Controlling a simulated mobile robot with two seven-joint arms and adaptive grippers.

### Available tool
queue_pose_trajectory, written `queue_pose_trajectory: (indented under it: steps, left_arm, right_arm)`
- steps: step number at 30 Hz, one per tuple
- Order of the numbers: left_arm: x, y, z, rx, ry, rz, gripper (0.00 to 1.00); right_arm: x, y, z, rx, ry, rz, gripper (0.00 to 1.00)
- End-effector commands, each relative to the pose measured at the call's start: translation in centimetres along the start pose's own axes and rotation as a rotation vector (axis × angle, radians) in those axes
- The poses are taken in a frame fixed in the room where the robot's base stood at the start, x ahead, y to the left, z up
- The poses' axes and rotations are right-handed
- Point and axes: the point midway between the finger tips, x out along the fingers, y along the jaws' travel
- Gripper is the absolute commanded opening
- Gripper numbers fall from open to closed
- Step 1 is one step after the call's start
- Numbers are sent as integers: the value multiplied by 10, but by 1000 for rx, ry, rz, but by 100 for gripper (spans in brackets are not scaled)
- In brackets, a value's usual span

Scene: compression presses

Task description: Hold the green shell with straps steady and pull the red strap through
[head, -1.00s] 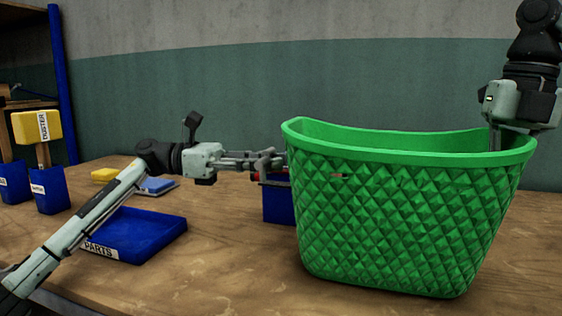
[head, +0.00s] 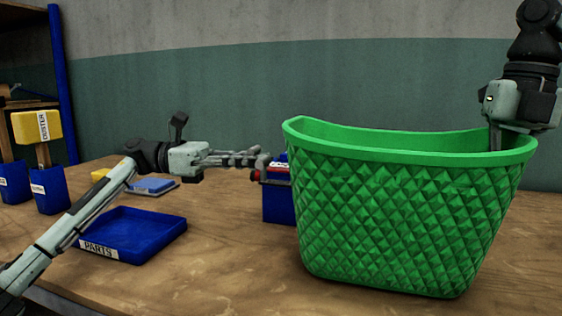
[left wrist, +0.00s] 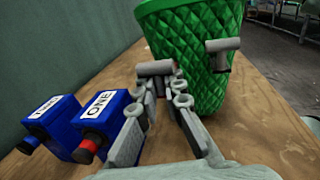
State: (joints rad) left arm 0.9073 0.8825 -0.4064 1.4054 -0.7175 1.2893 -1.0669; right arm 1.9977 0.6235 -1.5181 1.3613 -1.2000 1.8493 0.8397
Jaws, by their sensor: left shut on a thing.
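The green shell (head: 400,215) is a large quilted basket-like body standing upright on the bench. It also fills the top of the left wrist view (left wrist: 190,45). My left gripper (head: 266,160) is just left of its left wall, apart from it in the head view. A grey bar (left wrist: 155,68) shows at the fingertips in the left wrist view, and another (left wrist: 222,45) shows against the shell. No red strap is plainly visible. My right gripper (head: 495,140) is at the shell's right rim, its fingers mostly hidden.
A blue box (left wrist: 100,115) marked ONE with a red knob stands left of the shell; a second blue box (left wrist: 55,122) stands beside it. The bench front is clear.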

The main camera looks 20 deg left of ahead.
Motion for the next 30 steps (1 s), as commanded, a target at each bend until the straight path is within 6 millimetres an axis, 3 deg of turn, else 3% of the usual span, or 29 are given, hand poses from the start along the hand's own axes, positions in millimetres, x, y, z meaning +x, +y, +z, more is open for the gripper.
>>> queue_pose_trajectory:
  steps: [28,30]
  left_arm:
    - [-29,6,2,0,-3,3,0]
    - [-29,6,2,0,-2,2,15]
  right_arm:
    - [0,-1,0,3,0,-2,0]
    - [0,-1,0,3,0,-2,0]
